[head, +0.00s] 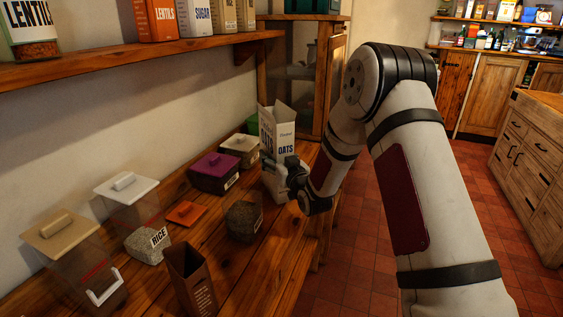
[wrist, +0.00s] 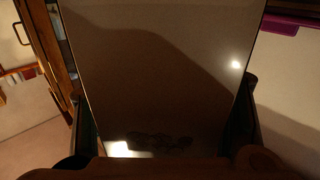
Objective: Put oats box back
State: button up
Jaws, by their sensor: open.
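The white oats box (head: 280,133), with its top flaps up, stands upright at the far end of the lower wooden shelf. My gripper (head: 283,174) is at the box's lower part, on the side facing the room. In the wrist view a large shaded face of the box (wrist: 150,70) fills the middle, between the two fingers of my gripper (wrist: 165,125). The fingers are open, one on each side of it. The box's lower part is partly hidden by my gripper in the head view.
A purple-lidded container (head: 214,168) and a cream-lidded one (head: 240,146) stand left of the box. A rice container (head: 148,243), a brown open box (head: 190,278) and other jars stand nearer. An upper shelf (head: 130,60) holds lentils and sugar boxes. A wooden cabinet (head: 292,75) stands behind.

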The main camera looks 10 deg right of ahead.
jog(key=s+d, duration=0.2)
jog(key=s, duration=1)
jog(key=s+d+r+g+h, duration=0.1)
jog(key=s+r+g+h, duration=0.2)
jog(key=s+r+g, duration=0.65)
jog(key=s+a+r+m+g, duration=0.1)
jog(key=s+g, duration=0.3)
jog(key=s, duration=2.6)
jog(key=shift+s+a+r+m, duration=0.3)
jog(key=shift+a+r+m, duration=0.1)
jog(key=shift+a+r, duration=0.15)
jog(key=shift+g, duration=0.25)
jog(key=shift+r+p, duration=0.5)
jog(key=shift+r, duration=0.4)
